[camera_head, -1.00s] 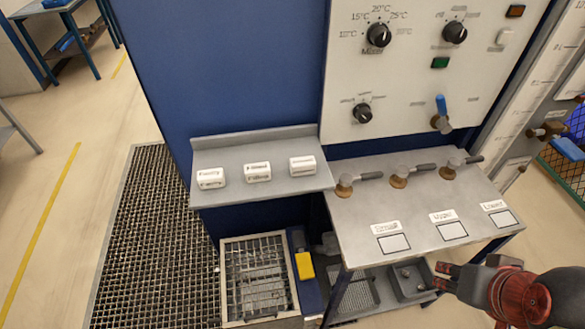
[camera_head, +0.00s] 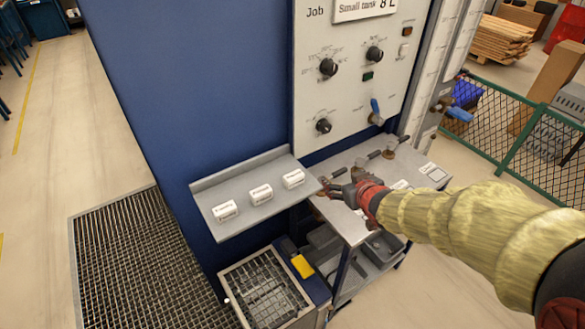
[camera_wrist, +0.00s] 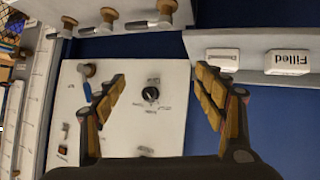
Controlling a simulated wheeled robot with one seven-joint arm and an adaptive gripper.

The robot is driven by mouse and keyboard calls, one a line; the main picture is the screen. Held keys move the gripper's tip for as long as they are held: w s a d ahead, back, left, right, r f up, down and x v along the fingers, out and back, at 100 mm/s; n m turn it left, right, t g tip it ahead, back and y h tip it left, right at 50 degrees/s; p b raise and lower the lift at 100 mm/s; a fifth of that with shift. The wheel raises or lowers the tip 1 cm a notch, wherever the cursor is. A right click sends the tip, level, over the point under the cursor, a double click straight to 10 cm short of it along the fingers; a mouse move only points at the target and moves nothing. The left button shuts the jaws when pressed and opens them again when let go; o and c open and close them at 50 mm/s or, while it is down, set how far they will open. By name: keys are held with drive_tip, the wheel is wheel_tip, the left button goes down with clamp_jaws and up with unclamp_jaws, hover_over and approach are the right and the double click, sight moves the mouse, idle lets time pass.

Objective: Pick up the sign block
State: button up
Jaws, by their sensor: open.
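Three white sign blocks stand in a row on the grey wall shelf (camera_head: 240,222) in the head view: a left one (camera_head: 225,211), a middle one (camera_head: 261,194) and a right one (camera_head: 294,179). Their print is too small to read there. In the wrist view, a block reading "Filled" (camera_wrist: 288,62) appears upside down at the upper right, beside another block (camera_wrist: 222,59). My gripper (camera_head: 326,187) is just right of the shelf's right end, near the right block. The wrist view shows its fingers (camera_wrist: 160,78) apart with nothing between them.
A grey side table (camera_head: 345,222) with valves stands right of the shelf, partly hidden by my arm. The panel (camera_head: 345,85) with knobs and a blue-handled valve (camera_head: 376,112) rises behind. A grated bin (camera_head: 265,300) and a yellow object (camera_head: 303,266) are below.

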sight(294, 175)
drive_tip(key=w+a+f+n+y, duration=0.1)
drive_tip(key=w+a+f, duration=0.1)
drive_tip(key=a, duration=0.2)
drive_tip(key=w+a+f+y+p, duration=0.1)
drive_tip(key=w+a+f+y, duration=0.1)
drive_tip(key=a, duration=0.3)
drive_tip(key=w+a+f+n+y+p, duration=0.1)
drive_tip(key=w+a+f+y, duration=0.1)
drive_tip(key=a, duration=0.3)
drive_tip(key=shift+w+a+f+n, duration=0.1)
drive_tip(key=shift+w+f+n, duration=0.05)
drive_tip(key=shift+w, duration=0.3)
drive_tip(key=shift+w+a+f+n, duration=0.1)
drive_tip(key=shift+w+n, duration=0.05)
drive_tip(key=shift+w, duration=0.3)
drive_tip(key=shift+c, duration=0.3)
drive_tip(key=c, duration=1.1)
drive_tip(key=shift+r, duration=0.15)
drive_tip(key=shift+c, duration=0.6)
